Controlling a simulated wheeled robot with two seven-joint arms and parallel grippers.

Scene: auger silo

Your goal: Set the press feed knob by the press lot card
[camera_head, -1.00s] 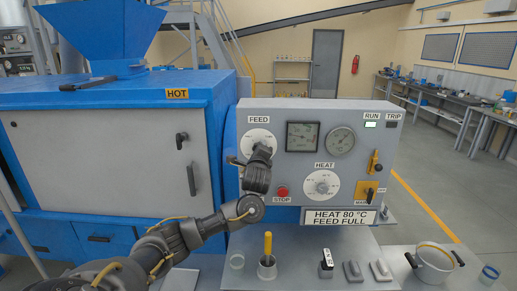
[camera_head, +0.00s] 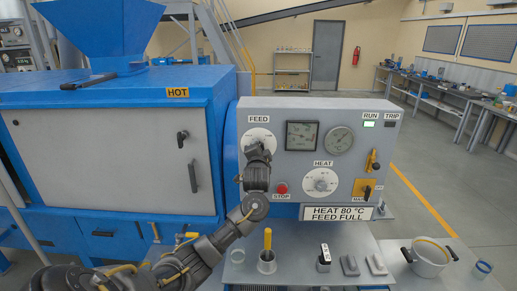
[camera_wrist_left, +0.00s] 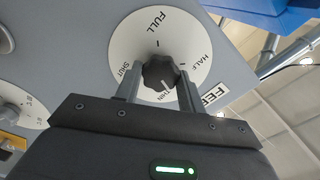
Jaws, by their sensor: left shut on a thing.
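The feed dial (camera_head: 249,136) is a white disc at the panel's upper left. In the left wrist view its dark knob (camera_wrist_left: 160,72) sits amid the marks FULL, HALF, THIN and SHUT. A white line on the knob appears to point towards THIN. My left gripper (camera_head: 259,147) is at the dial; in the wrist view its fingers (camera_wrist_left: 160,88) are shut on the knob, one on each side. The lot card (camera_head: 337,213), below the panel, reads HEAT 80 °C, FEED FULL. My right gripper is not in view.
The heat dial (camera_head: 321,182), red stop button (camera_head: 282,188) and yellow-handled lever (camera_head: 373,162) share the panel (camera_head: 290,107). A cup with a yellow handle (camera_head: 267,257), small blocks and a pot (camera_head: 430,262) stand below. The blue machine marked HOT (camera_head: 177,92) is at left.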

